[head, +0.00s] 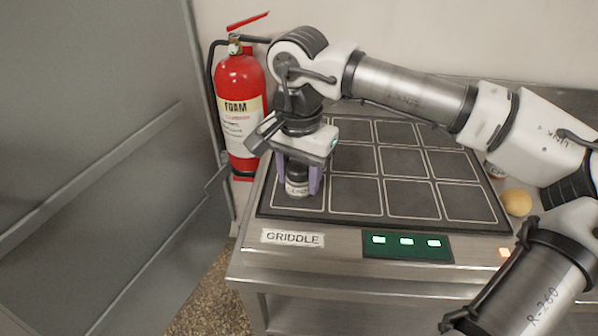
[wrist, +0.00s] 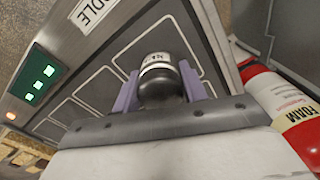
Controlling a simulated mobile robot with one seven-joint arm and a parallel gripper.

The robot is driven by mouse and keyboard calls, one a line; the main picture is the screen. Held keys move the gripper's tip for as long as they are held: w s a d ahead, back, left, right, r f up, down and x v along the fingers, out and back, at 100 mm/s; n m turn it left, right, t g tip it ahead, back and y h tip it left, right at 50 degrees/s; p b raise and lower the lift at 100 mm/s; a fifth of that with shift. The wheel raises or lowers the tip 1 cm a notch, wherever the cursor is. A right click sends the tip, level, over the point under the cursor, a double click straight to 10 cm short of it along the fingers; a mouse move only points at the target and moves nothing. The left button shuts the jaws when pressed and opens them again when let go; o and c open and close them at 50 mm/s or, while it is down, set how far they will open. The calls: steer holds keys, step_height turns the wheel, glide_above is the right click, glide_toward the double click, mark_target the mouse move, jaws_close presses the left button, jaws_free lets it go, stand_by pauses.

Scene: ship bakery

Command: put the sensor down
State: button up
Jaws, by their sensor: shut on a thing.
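The sensor (head: 297,184) is a small dark cylinder with a white label band. My gripper (head: 300,180) is shut on it from above, with a purple finger on each side. The sensor is upright over the front left cell of the griddle (head: 411,198), and I cannot tell whether its base touches the surface. In the wrist view the sensor (wrist: 159,72) sits between the two purple fingers of my gripper (wrist: 158,88), with the label band showing. The fingers hide part of its sides.
A red foam extinguisher (head: 240,105) stands close behind and left of my gripper. A grey metal door (head: 90,150) fills the left. A round yellowish thing (head: 517,203) lies right of the griddle. The griddle's other cells are clear. A panel with green lights (head: 407,245) is on its front.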

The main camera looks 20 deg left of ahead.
mark_target(299, 164)
steer(key=shift+f, duration=0.1)
steer(key=o, duration=1.1)
step_height(299, 164, up, 12)
steer(key=shift+r+b, duration=0.2)
steer(key=shift+b, duration=0.15)
